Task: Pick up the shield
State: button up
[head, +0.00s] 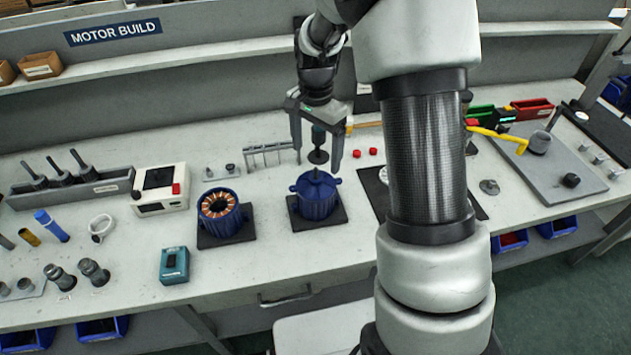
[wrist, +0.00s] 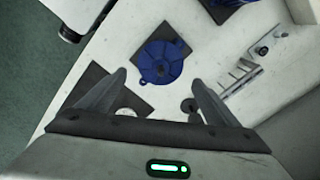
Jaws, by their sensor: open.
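A blue round cover with side lugs, which looks like the shield, sits on top of a blue motor body (head: 316,206) on a black square mat in the middle of the bench. In the wrist view the shield (wrist: 162,64) shows from above, just beyond my fingertips. My gripper (head: 317,160) is open and empty, pointing down above and slightly behind the shield, apart from it. It also shows in the wrist view (wrist: 158,82), with one finger to each side. A dark spindle with a round disc (head: 318,156) shows between the fingers, apparently standing on the bench behind.
A blue stator with copper windings (head: 219,205) stands on a mat to the left. A white box (head: 160,190) and a teal meter (head: 174,265) are farther left. Two red caps (head: 372,152) lie to the right.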

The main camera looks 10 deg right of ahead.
aim_at(315, 175)
notch_tip(315, 175, down, 9)
jog(key=shift+w+r+p, duration=0.1)
jog(key=shift+r+p, duration=0.1)
jog(key=shift+p, duration=0.1)
jog(key=c, duration=1.3)
jog(key=shift+s, duration=0.2)
jog(key=shift+c, duration=1.3)
